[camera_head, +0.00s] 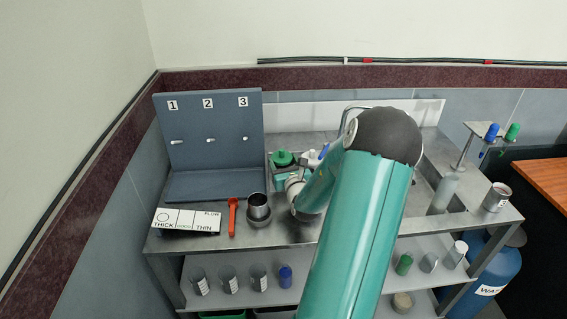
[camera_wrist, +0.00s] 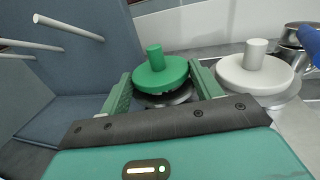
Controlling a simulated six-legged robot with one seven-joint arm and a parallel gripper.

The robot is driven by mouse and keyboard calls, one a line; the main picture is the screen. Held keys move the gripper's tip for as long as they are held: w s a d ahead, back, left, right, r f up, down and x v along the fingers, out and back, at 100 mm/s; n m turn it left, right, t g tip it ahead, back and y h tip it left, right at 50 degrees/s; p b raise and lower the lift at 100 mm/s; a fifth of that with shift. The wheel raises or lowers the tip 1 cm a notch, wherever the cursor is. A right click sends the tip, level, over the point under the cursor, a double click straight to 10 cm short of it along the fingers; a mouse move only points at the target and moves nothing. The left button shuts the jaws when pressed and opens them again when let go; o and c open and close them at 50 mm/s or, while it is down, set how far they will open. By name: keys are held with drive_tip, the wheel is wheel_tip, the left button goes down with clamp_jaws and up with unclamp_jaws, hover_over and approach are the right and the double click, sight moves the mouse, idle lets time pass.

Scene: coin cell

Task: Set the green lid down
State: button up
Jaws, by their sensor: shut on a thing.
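The green lid (camera_wrist: 160,74) is a round disc with an upright knob. In the wrist view it sits between the two fingers of my gripper (camera_wrist: 162,88), which is shut on it. The lid is about level and lies just above a dark round rim; I cannot tell whether the two touch. In the head view the green lid (camera_head: 283,157) shows left of my arm, to the right of the grey numbered panel, with my gripper (camera_head: 284,172) around it.
A white lid (camera_wrist: 255,73) with a knob is close on the right. The grey panel (camera_wrist: 85,70) with pegs stands close on the left. On the steel bench (camera_head: 275,236) are a metal cup (camera_head: 259,206), a red scoop (camera_head: 232,216) and a thick/thin card (camera_head: 187,220).

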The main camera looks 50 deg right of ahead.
drive_tip(key=shift+f, duration=0.25)
